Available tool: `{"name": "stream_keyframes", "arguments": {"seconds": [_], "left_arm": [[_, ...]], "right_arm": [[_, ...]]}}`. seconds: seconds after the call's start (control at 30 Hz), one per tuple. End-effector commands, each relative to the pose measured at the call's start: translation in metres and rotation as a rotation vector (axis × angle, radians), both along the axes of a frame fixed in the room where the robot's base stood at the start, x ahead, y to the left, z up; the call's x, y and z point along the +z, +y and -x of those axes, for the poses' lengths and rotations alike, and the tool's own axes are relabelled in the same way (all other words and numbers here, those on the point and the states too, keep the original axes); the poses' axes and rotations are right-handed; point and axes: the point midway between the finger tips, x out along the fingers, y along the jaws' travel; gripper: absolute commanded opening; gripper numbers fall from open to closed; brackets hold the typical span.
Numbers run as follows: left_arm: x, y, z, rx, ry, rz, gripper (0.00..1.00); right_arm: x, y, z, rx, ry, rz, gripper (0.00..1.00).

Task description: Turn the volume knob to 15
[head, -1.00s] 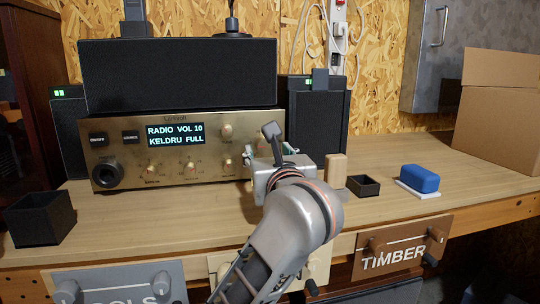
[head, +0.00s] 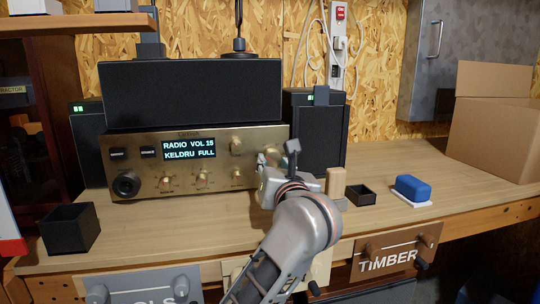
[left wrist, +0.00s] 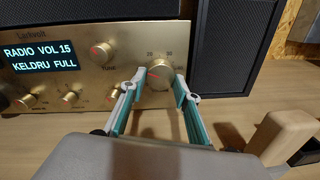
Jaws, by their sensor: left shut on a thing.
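The gold radio (head: 200,190) stands on the bench with its display (head: 188,149) reading "RADIO VOL 15" and "KELDRU FULL". The display also shows in the left wrist view (left wrist: 40,57). The volume knob (left wrist: 160,75) is at the right end of the radio's front, with a printed number scale around it and a red mark on its face. My left gripper (left wrist: 160,80) is shut on the knob, one finger on each side. In the head view my left gripper (head: 267,160) and arm mostly hide the knob. My right gripper is not in view.
A tuning knob (left wrist: 101,53) and several smaller knobs sit left of the volume knob. A black speaker (head: 318,135) stands close behind the gripper.

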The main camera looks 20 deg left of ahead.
Motion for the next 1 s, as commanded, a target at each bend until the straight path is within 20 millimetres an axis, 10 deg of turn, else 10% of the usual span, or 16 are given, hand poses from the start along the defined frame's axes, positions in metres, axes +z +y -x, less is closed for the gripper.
{"name": "stream_keyframes", "arguments": {"seconds": [0.63,0.67,0.73,1.0], "left_arm": [[0.0,0.0,0.0,-0.001,0.116,-0.172,0.1],[0.0,0.0,0.0,-0.001,0.116,-0.172,0.34],[0.0,0.0,0.0,-0.001,0.116,-0.172,0.48],[0.0,0.0,0.0,-0.001,0.116,-0.171,0.48]], "right_arm": [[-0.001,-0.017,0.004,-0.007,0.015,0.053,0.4],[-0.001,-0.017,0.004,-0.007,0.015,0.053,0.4],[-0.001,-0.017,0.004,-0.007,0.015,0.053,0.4],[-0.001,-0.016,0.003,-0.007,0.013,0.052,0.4]]}}
